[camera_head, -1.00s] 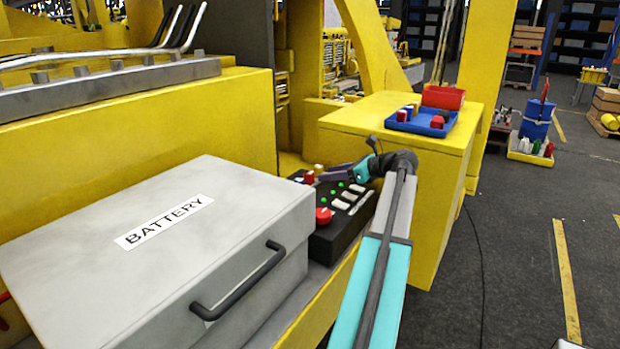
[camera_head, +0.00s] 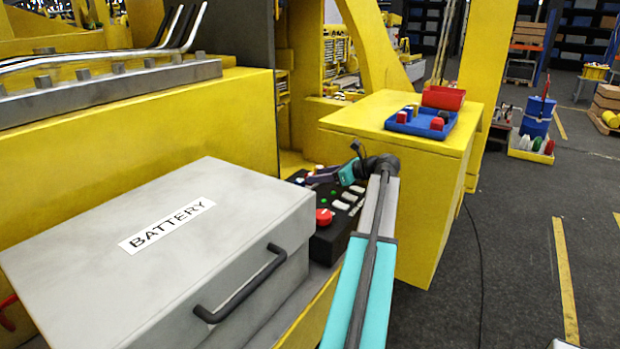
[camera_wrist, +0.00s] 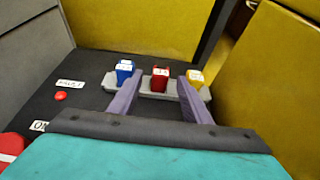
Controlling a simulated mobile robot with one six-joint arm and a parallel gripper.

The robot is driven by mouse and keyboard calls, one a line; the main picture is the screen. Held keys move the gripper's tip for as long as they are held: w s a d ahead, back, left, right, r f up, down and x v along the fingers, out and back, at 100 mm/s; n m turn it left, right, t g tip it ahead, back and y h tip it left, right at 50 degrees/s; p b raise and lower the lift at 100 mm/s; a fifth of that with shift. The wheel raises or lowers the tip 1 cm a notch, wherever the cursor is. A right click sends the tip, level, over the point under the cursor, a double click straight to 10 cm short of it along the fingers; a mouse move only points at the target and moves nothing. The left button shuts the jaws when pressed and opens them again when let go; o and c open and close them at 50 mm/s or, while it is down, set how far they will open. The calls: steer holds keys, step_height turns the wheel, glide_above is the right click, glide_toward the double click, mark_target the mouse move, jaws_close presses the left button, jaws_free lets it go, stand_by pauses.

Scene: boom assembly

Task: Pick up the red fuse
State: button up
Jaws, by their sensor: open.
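The red fuse (camera_wrist: 160,79) stands upright in a grey holder (camera_wrist: 157,92) on the black control panel. A blue fuse (camera_wrist: 124,71) stands to its left and a yellow fuse (camera_wrist: 194,78) to its right. My gripper (camera_wrist: 160,83) is open, with its two purple fingers spread on either side of the red fuse in the wrist view. I cannot tell whether the fingertips are level with the fuse or short of it. In the head view my gripper (camera_head: 319,177) is over the panel's far end and largely hides the fuses.
A grey battery box (camera_head: 130,265) with a black handle stands left of the panel. A yellow cabinet (camera_head: 435,205) to the right carries a blue tray (camera_head: 420,128) with coloured pieces and a red bin (camera_head: 443,98). Yellow walls flank the panel closely.

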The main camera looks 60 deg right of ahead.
steer(key=shift+p+x, duration=0.3)
steer(key=shift+x, duration=1)
jaws_close()
